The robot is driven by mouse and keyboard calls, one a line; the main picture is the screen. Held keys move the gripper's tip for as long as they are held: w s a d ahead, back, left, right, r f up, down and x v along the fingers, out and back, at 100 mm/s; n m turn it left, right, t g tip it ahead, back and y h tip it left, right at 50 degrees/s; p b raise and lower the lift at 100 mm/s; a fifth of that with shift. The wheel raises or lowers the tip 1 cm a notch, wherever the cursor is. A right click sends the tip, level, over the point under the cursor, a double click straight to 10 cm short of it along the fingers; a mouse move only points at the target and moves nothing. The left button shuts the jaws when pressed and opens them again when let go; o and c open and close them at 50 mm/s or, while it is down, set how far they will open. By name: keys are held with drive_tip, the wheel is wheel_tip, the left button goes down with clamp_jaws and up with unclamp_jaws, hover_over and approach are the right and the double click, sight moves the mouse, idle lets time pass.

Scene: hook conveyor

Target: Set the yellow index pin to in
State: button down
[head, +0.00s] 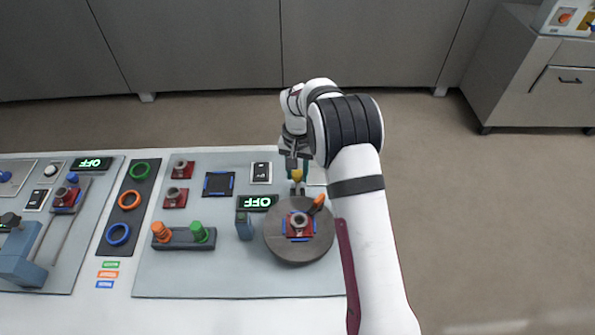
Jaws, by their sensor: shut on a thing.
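The yellow index pin (297,175) stands at the back edge of the round grey turntable (275,247), on the right part of the panel. My gripper (296,169) points down over the pin and is shut on its yellow head. My fingers and wrist partly hide the pin, and its depth in its seat cannot be made out. The turntable carries a red block (300,233) with a grey round part on it and an orange handle (317,204) at its rim.
A green OFF display (257,202) and a blue-grey post (244,227) stand left of the turntable. Further left are orange (162,233) and green (198,231) knobs, red blocks (176,197) and coloured rings (130,200). My arm covers the panel's right edge.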

sight(298, 187)
drive_tip(key=shift+s, duration=1.05)
drive_tip(key=c, duration=0.5)
unclamp_jaws()
drive_tip(key=shift+c, duration=0.2)
drive_tip(key=shift+r, duration=0.1)
wheel_tip(298, 187, up, 16)
